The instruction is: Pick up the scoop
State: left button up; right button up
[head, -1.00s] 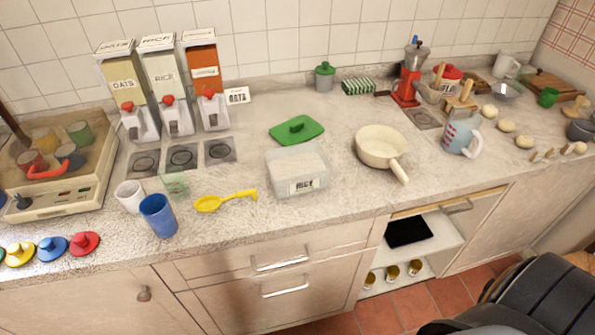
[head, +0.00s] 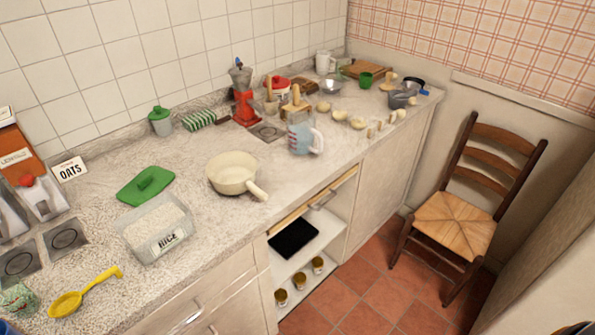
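The yellow scoop (head: 84,292) lies on the speckled counter at the lower left of the head view. Its round bowl points left and its handle points up and to the right. It lies in front of the clear rice container (head: 157,228), with a gap between them. Neither of my grippers shows in the head view, so nothing is seen touching the scoop.
A glass (head: 17,300) stands just left of the scoop. A wooden chair (head: 455,211) stands on the tiled floor at right.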

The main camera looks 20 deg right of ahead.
aim_at(66, 304)
jog(key=z, duration=0.15)
jog(key=u, duration=1.1)
